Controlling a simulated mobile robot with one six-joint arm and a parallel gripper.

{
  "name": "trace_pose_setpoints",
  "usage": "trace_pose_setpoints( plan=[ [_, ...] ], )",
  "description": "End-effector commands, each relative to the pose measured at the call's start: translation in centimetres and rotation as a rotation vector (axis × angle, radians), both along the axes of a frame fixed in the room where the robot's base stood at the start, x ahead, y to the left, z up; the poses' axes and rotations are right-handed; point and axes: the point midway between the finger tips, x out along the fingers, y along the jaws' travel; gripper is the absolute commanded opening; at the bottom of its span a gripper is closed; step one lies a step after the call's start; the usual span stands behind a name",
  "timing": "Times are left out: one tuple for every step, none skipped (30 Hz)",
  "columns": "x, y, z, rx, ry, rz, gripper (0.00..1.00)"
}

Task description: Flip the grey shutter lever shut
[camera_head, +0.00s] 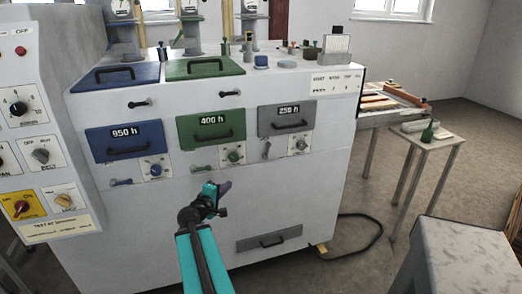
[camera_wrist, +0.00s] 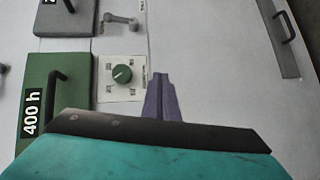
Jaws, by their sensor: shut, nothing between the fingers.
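The grey shutter lever (camera_head: 266,150) is on the white machine front, below the grey 250 h panel (camera_head: 272,121) and left of its dial. Its handle points down. In the wrist view the lever (camera_wrist: 122,20) is near the top, beside the grey panel (camera_wrist: 66,22). My gripper (camera_head: 224,187), with purple fingers, is in front of the machine, lower and left of the lever, apart from it. In the wrist view its fingers (camera_wrist: 161,95) are together and empty, next to the green dial's plate.
The green 400 h panel (camera_head: 210,125) with its green dial (camera_head: 234,156) and lever (camera_head: 203,169) is left of the grey one. The blue 950 h panel (camera_head: 122,140) is further left. A drawer (camera_head: 270,239) is below. A small table (camera_head: 425,139) stands right.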

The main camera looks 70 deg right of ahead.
Motion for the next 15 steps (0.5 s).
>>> trace_pose_setpoints(
  plan=[
    [-1.1,-1.4,2.3,-0.043,0.010,-0.006,0.00],
    [-1.7,-2.0,3.5,-0.068,0.018,-0.008,0.00],
    [-2.4,-2.8,4.8,-0.097,0.029,-0.010,0.00],
    [-2.8,-3.3,5.8,-0.115,0.037,-0.010,0.00],
    [-3.2,-3.7,6.6,-0.133,0.043,-0.011,0.00],
    [-3.7,-4.1,7.5,-0.153,0.053,-0.013,0.00],
    [-4.0,-4.4,8.1,-0.164,0.059,-0.014,0.00],
    [-4.3,-4.6,8.6,-0.175,0.064,-0.015,0.00],
    [-4.5,-4.9,9.2,-0.185,0.069,-0.015,0.00],
    [-4.6,-5.0,9.4,-0.191,0.072,-0.015,0.00],
    [-4.7,-5.1,9.6,-0.196,0.075,-0.014,0.00],
    [-4.8,-5.1,9.8,-0.199,0.076,-0.014,0.00],
    [-4.8,-5.2,9.8,-0.200,0.077,-0.014,0.00],
    [-4.8,-5.2,9.9,-0.201,0.078,-0.014,0.00],
    [-4.8,-5.2,9.8,-0.201,0.078,-0.014,0.00]
  ],
)
